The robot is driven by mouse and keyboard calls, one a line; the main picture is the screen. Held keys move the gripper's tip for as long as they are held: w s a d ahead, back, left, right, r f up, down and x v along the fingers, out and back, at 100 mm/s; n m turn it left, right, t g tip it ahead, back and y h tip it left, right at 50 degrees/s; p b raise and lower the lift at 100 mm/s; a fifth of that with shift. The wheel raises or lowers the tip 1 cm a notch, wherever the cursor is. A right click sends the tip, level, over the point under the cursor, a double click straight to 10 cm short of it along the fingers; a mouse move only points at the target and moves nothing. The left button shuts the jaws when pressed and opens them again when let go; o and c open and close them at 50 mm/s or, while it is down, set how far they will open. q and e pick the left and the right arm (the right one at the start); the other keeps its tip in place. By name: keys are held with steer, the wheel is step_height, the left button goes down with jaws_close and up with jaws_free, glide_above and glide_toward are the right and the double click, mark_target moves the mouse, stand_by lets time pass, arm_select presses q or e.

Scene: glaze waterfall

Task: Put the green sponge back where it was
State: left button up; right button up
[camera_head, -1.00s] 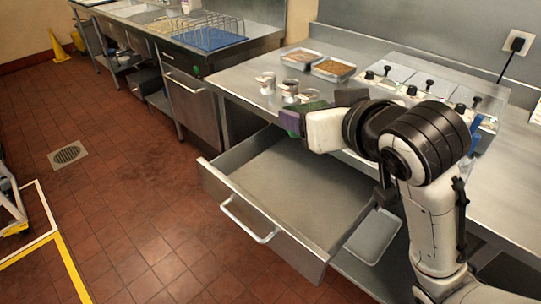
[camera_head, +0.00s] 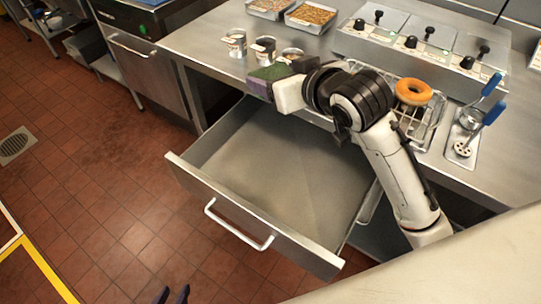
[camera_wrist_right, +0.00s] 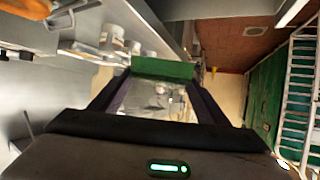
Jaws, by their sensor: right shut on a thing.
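The green sponge (camera_head: 272,72) is held over the open drawer's back left corner, close to the counter's front edge. My right gripper (camera_head: 268,82) is shut on it. In the right wrist view the sponge (camera_wrist_right: 163,69) spans the space between the two fingertips of my right gripper (camera_wrist_right: 160,80). The open drawer (camera_head: 270,175) below is empty where I can see inside. My left gripper (camera_head: 172,295) shows only as two dark fingertips at the bottom edge, apart, with nothing between them, over the floor.
Several tins (camera_head: 236,43) stand on the counter (camera_head: 200,45) behind the sponge. Two trays of toppings (camera_head: 310,16) are at the back. A doughnut (camera_head: 413,92) lies on a wire rack (camera_head: 425,120). Ladles (camera_head: 470,125) sit in a tray at right. Drawer handle (camera_head: 238,228) juts over the floor.

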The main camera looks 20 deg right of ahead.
steer(key=y+b, duration=0.1)
steer(key=b, duration=0.1)
glide_above(270, 160)
steer(key=shift+n, duration=0.3)
step_height(270, 160, down, 21)
steer(key=shift+s+r, duration=0.15)
steer(key=shift+o, duration=0.2)
steer(key=shift+f, duration=2.5)
steer(key=shift+f, duration=0.15)
steer(key=o, duration=1)
steer(key=shift+c, duration=0.2)
steer(key=shift+r, duration=0.25)
steer(key=v, duration=0.7)
steer(key=shift+s+d, duration=0.15)
steer(key=shift+s, duration=0.05)
